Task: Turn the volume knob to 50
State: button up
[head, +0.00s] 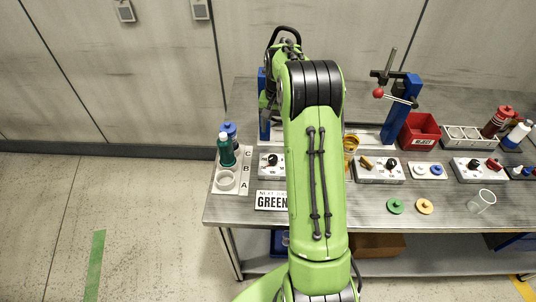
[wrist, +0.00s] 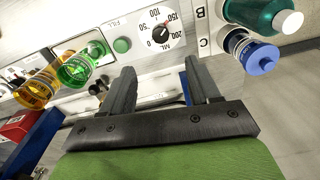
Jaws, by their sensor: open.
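The volume dial (wrist: 156,30) is a white round face marked 50, 100, 150, 200 and ML, at the top of the wrist view. Its black knob (wrist: 158,34) sits in the middle, with a small red mark toward the upper right, near 150. In the head view a black knob (head: 271,160) shows on the panel left of my arm. My gripper (wrist: 160,66) is open and empty, its two fingers spread below the dial in the wrist picture. The knob is not between the fingers. In the head view my arm hides most of the gripper.
A green FILL button (wrist: 122,45) sits beside the dial. Yellow (wrist: 38,88) and green (wrist: 80,68) vessels stand left. A teal bottle (head: 226,150) and a blue-capped bottle (wrist: 262,58) stand near the C/B/A board. A GREEN sign (head: 271,200) lies in front.

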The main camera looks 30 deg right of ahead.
aim_at(273, 157)
jog(key=f, duration=0.7)
jog(key=f+b, duration=0.1)
jog(key=f, duration=0.6)
jog(key=shift+w+a, duration=0.2)
jog(key=c, duration=1)
jog(key=shift+c, duration=0.2)
